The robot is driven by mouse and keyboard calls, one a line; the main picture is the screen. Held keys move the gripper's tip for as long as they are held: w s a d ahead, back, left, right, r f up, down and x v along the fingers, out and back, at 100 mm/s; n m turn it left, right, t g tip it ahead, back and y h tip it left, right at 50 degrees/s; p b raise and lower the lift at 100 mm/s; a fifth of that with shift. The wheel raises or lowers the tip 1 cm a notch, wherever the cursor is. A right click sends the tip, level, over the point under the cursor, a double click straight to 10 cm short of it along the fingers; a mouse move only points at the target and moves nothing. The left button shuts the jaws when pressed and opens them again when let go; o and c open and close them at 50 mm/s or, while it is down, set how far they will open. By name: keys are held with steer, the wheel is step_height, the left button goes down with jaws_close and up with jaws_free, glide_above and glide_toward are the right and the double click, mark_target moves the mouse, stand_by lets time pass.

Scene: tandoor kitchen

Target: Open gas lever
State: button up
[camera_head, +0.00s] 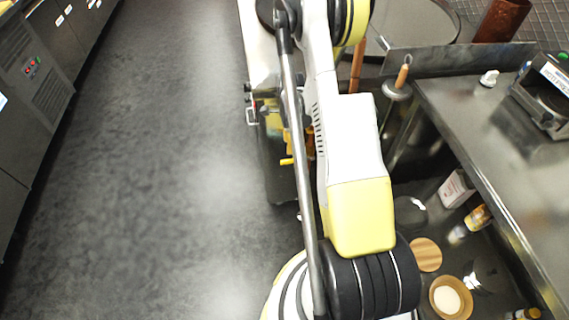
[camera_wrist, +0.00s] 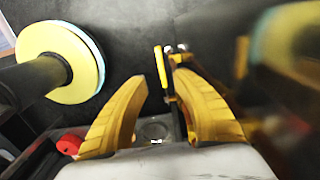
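The gas lever appears to be the thin yellow bar (camera_wrist: 161,66) in the wrist view, beside metal fittings. A small yellow bar (camera_head: 286,161) in the head view, left of my arm, looks like the same lever. My gripper (camera_wrist: 162,80) is open. Its two curved yellow fingers stand apart, with the bar lying between and just beyond their tips in the picture. I see no clear contact with the lever; depth is hard to judge. In the head view my arm hides most of the gripper.
A red knob (camera_wrist: 69,144) shows at the lower left of the wrist view. A steel counter (camera_head: 480,130) runs along the right, with a wooden board (camera_head: 427,254) and a bowl (camera_head: 451,298) below it. The dark floor (camera_head: 165,150) on the left is clear up to the cabinets (camera_head: 45,65).

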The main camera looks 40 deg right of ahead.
mark_target(289, 160)
step_height(289, 160, down, 10)
steer(key=b, duration=0.4)
steer(key=shift+r, duration=0.1)
jaws_close()
